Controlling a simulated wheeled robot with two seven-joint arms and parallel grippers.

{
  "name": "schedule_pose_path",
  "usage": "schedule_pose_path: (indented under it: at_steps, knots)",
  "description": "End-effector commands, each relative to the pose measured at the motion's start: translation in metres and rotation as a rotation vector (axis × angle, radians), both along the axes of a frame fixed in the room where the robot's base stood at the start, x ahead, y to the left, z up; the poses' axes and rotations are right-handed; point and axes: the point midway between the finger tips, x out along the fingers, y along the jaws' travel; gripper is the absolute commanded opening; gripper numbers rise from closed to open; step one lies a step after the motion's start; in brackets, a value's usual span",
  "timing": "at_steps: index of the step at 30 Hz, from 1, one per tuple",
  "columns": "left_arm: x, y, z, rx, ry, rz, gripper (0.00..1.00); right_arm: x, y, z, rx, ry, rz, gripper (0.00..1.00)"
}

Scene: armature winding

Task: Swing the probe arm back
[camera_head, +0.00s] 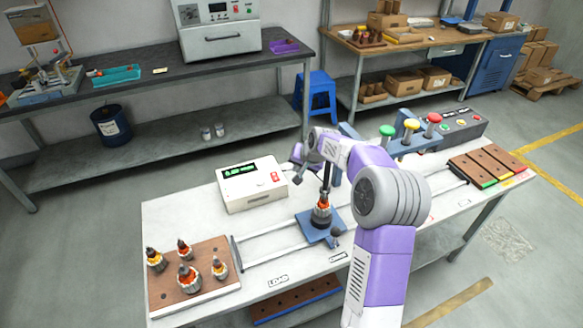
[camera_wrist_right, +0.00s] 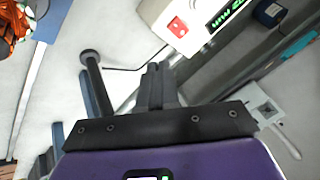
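An armature (camera_head: 322,212) with orange windings stands upright on the blue carriage (camera_head: 311,229) in the middle of the table. A thin dark upright part (camera_head: 326,177), perhaps the probe arm, shows just above it, partly hidden by my right arm. My right gripper (camera_head: 297,179) is left of that part, above the table beside the meter. In the right wrist view its dark fingers (camera_wrist_right: 156,86) are together with nothing seen between them. A black-knobbed rod (camera_wrist_right: 92,75), perhaps also part of the probe arm, is left of the fingers and apart from them. My left gripper is out of view.
A wooden board (camera_head: 205,300) with several armatures is at front left. Brown trays (camera_head: 485,165) and colored buttons (camera_head: 411,125) are at right.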

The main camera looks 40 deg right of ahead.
Motion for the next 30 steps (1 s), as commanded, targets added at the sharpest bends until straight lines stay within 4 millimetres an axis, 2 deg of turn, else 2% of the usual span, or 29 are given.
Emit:
schedule_pose_path:
  at_steps: [14, 17, 24, 30]
  knots:
    - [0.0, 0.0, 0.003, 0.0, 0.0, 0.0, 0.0, 0.001, 0.003, 0.003, -0.003, -0.003, 0.003, 0.0]
    - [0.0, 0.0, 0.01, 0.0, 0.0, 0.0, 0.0, -0.001, 0.009, 0.015, -0.003, -0.003, 0.005, 0.0]
    - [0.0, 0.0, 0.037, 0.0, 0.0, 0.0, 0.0, -0.013, 0.029, 0.057, -0.004, -0.004, 0.005, 0.0]
    - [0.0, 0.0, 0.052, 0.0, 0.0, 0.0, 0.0, -0.021, 0.041, 0.079, -0.003, -0.003, 0.002, 0.0]
